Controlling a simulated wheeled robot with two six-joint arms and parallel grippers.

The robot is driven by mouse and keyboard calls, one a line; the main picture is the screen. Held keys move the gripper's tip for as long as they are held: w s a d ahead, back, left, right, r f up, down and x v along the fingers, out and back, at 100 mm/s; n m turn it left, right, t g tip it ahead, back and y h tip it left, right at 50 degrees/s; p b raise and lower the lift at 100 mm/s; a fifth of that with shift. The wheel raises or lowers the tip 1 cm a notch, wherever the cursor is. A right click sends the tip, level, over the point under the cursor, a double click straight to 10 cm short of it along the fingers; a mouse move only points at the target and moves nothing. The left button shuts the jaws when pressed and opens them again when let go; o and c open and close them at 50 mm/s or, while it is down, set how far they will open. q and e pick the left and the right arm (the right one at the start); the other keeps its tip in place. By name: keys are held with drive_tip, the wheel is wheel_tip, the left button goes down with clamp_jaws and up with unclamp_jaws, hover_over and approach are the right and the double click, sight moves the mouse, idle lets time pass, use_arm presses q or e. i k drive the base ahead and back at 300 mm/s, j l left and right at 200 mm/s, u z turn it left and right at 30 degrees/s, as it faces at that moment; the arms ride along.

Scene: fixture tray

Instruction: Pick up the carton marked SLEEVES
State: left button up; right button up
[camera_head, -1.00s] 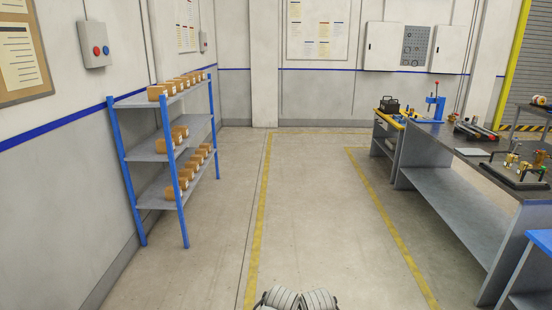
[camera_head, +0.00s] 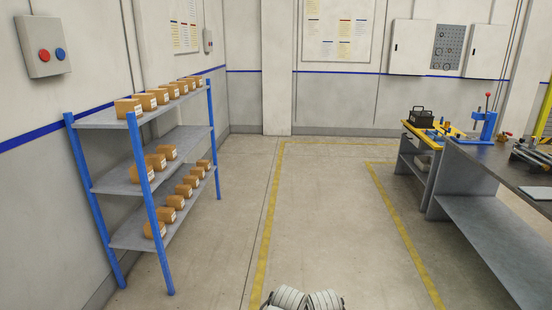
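Several brown cartons with white labels stand on a blue-framed shelf rack (camera_head: 134,190) at the left. A row of cartons (camera_head: 128,107) is on the top shelf, a few cartons (camera_head: 155,162) are on the middle shelf, and another row (camera_head: 166,215) is on the bottom shelf. The labels are too small to read, so I cannot tell which carton is marked SLEEVES. Neither of my grippers shows in the head view. Only grey-white rounded parts of my own body show at the bottom middle.
The floor ahead is clear between yellow lines (camera_head: 268,225). At the right stand a dark-topped workbench (camera_head: 490,225) with a blue press (camera_head: 487,127) and a yellow-topped bench (camera_head: 432,132) with a black toolbox (camera_head: 422,116). A wall closes the far end.

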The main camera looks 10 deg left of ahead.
sight(170, 152)
drive_tip(key=i+l+u, duration=0.1)
drive_tip(key=i+u, duration=0.3)
drive_tip(key=i+l+u, duration=0.45)
drive_tip(key=i, duration=0.15)
drive_tip(key=i+l+u, duration=0.75)
drive_tip(key=i+l, duration=0.15)
drive_tip(key=l, duration=0.15)
